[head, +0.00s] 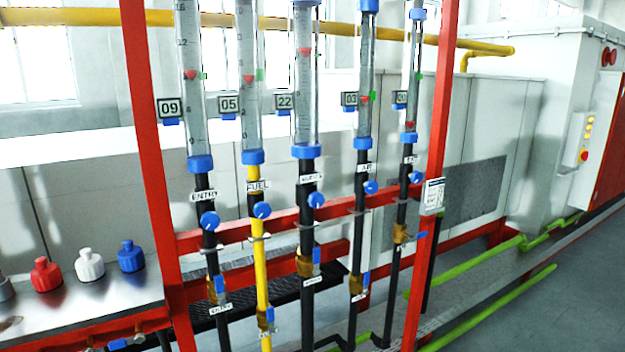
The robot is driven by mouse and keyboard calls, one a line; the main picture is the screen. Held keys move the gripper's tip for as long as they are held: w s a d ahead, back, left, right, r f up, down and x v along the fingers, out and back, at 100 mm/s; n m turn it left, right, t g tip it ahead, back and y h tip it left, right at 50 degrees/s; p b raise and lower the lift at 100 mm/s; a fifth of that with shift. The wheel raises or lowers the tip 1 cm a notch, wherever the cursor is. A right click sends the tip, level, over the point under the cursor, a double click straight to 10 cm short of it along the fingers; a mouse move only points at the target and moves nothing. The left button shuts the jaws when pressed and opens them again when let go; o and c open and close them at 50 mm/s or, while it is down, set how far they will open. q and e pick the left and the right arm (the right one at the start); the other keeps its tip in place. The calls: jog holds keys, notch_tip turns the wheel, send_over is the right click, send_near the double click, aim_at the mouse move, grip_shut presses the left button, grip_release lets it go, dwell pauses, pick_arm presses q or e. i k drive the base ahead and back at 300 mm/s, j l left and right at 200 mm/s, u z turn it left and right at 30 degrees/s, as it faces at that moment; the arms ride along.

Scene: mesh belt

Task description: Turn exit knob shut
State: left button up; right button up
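Several flow meter tubes stand in a row on a red frame, each with a blue round knob below it. The leftmost knob (209,221) is under a label reading ENTRY. The second knob (262,210), on the yellow pipe, is under FUEL. The third knob (316,200) has a label I cannot read surely. The fourth knob (370,187) seems to be under AIR. The rightmost knob (416,177) is under a small label (411,160), too small to read surely. I cannot tell for certain which knob is the exit one. Neither gripper is in view.
Brass valves with blue levers, such as the leftmost lever (219,285), sit lower on the pipes. Red uprights (150,160) flank the row. A metal bench (85,312) with coloured bottles is at left. Green pipes (480,262) run low at right, beside open floor (580,290).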

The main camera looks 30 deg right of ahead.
aim_at(416, 177)
jog(key=z, duration=1.45)
